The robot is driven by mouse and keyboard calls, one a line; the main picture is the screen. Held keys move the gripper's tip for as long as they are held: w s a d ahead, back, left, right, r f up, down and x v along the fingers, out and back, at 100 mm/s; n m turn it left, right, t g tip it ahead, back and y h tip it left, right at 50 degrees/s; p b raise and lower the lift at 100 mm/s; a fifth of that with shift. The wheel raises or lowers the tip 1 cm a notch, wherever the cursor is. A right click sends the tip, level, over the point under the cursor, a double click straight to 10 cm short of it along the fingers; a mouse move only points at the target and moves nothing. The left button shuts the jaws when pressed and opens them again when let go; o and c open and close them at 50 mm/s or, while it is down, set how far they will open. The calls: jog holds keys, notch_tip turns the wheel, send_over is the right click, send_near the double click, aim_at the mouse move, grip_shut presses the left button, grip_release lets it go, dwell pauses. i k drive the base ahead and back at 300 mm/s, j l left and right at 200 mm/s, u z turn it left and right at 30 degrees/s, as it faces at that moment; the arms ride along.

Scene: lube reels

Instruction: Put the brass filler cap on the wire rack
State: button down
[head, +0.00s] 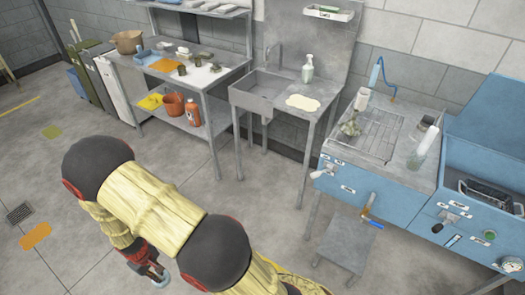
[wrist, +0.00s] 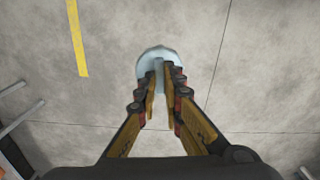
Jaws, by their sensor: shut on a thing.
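My gripper (wrist: 164,80) is shut on a pale bluish-white, rounded thing (wrist: 156,53) in the wrist view, held over bare floor. Its colour does not look like brass, and I cannot tell whether it is the filler cap. In the head view my gripper (head: 150,268) hangs low at the lower left, partly hidden by my arm. The wire rack (head: 387,136) lies on the grey top of the blue unit at the right, far from my gripper. A greenish, lumpy thing (head: 350,126) is at the rack's left side. I cannot make out a brass cap for certain.
A metal workbench (head: 226,83) with small parts stands at the back left. A sink table (head: 262,88) with a spray bottle (head: 308,68) is in the middle. Bottles stand beside the rack. A low grey stool (head: 347,243) stands before the blue unit (head: 385,190). Open floor lies between.

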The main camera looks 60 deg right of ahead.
aim_at(378, 137)
jog(key=z, duration=0.45)
jog(key=i+z, duration=0.1)
jog(key=z, duration=0.35)
jog(key=j+z, duration=0.1)
jog(key=z, duration=0.8)
jog(key=i+j, duration=0.05)
